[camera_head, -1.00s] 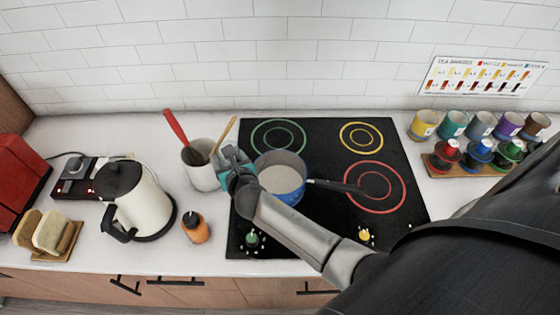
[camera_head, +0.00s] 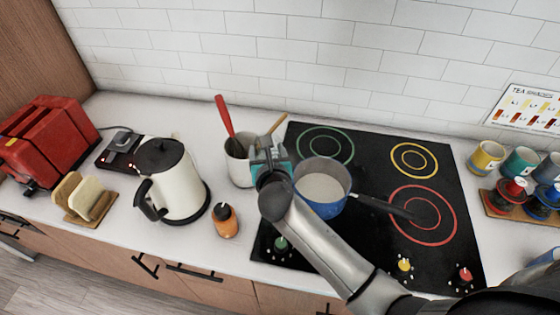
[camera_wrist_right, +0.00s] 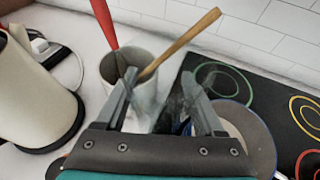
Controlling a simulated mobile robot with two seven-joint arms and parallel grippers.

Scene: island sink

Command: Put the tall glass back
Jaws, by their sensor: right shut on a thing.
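My right gripper (camera_head: 268,150) is over the counter between the utensil crock and the blue saucepan. In the right wrist view its fingers (camera_wrist_right: 160,80) are closed around a clear, faint see-through object, which looks like the tall glass (camera_wrist_right: 162,108). The glass is hard to make out; its base and full height are hidden or blurred. In the head view I cannot make the glass out at the gripper. My left gripper is not in view.
The white crock (camera_head: 238,165) with a red utensil and a wooden spoon stands close behind. The blue saucepan (camera_head: 322,208) is on the black hob (camera_head: 370,160). The kettle (camera_head: 172,185), orange-brown bottle (camera_head: 225,222), bread rack (camera_head: 80,205) and red toaster (camera_head: 45,145) stand left.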

